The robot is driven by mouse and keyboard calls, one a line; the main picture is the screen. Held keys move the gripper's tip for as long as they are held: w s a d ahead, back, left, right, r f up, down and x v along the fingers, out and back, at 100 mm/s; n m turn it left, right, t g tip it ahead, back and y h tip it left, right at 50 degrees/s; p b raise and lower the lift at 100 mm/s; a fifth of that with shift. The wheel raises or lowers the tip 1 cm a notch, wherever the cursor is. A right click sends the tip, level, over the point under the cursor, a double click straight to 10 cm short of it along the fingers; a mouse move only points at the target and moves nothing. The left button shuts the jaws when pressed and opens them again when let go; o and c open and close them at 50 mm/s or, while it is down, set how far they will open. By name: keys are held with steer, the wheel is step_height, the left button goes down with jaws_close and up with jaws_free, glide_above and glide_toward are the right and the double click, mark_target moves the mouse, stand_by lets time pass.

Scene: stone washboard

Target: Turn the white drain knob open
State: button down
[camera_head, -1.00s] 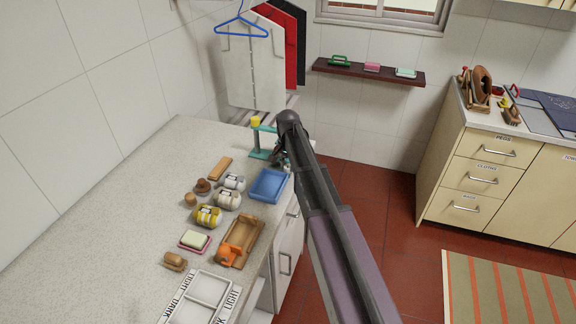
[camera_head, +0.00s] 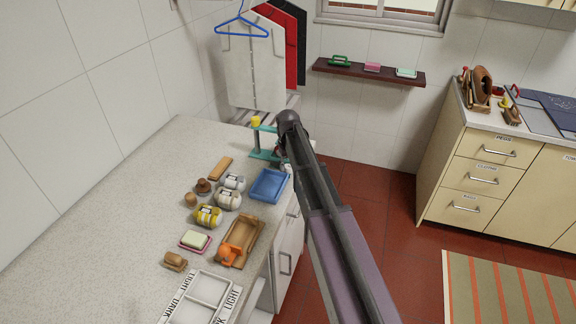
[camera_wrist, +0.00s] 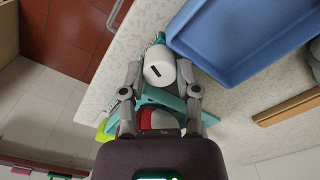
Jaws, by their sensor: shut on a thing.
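The white knob (camera_wrist: 160,70) with a black mark on its face shows in the wrist view, between my gripper's two fingers (camera_wrist: 160,75). My gripper is shut on it, with one finger on each side. The knob sits at a teal stand (camera_wrist: 163,98), whose angled parts show beneath the gripper. In the head view the teal stand (camera_head: 256,139) with a yellow top stands at the counter's far right end. My arm covers the knob and most of the gripper (camera_head: 281,155) there.
A blue tray (camera_wrist: 235,35) lies close beside the knob, and it also shows in the head view (camera_head: 269,186). The counter's left side (camera_head: 110,220) is clear.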

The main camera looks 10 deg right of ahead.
steer(key=shift+s+n, duration=0.1)
steer(key=shift+n, duration=0.8)
steer(key=c, duration=0.6)
jaws_free()
steer(key=shift+m, duration=0.3)
